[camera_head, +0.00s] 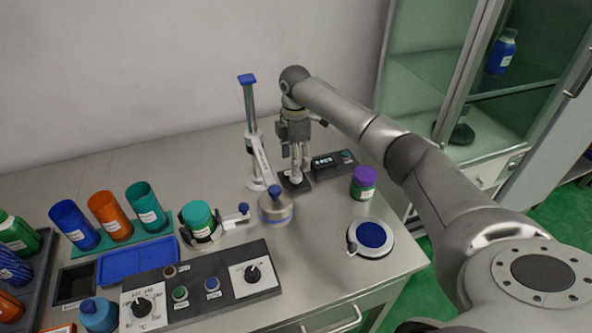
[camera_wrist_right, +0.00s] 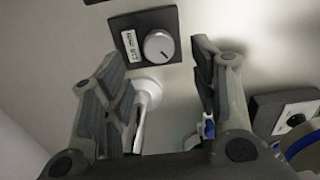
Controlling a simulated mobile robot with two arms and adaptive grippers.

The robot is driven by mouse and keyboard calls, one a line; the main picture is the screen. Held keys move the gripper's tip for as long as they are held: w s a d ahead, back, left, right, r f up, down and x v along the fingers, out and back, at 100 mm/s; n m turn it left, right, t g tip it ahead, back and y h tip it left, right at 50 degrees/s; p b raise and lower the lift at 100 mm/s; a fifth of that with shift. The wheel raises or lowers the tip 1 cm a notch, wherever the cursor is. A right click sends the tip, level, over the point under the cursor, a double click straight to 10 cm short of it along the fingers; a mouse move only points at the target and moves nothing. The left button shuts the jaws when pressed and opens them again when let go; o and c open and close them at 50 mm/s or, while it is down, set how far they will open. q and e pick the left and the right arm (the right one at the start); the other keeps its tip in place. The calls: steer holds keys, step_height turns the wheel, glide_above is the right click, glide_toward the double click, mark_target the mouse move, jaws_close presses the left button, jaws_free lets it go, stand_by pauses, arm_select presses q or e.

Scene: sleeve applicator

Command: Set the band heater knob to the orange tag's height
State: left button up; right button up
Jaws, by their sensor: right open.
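A round light-grey knob (camera_wrist_right: 159,46) with a dark pointer line sits on a small black box (camera_wrist_right: 128,22) with a white label, too small to read surely. In the head view the black box (camera_head: 291,187) is under my right gripper (camera_head: 297,168), which points down and hides most of the knob. My right gripper (camera_wrist_right: 155,70) is open and empty, with the knob between and beyond its fingertips. I cannot tell whether they touch. A front panel (camera_head: 215,289) carries a black dial (camera_head: 141,307) with a temperature scale. My left gripper is out of view.
A display box (camera_head: 334,163) and purple-lidded jar (camera_head: 364,182) are to the right. An orange-and-white card (camera_head: 60,328) shows partly at bottom left.

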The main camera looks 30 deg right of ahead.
mark_target(296, 177)
step_height(296, 177, down, 4)
steer(key=shift+d+f, duration=0.1)
steer(key=shift+f, duration=0.75)
steer(key=c, duration=1.1)
steer(key=shift+o, duration=0.2)
steer(key=shift+n, duration=0.3)
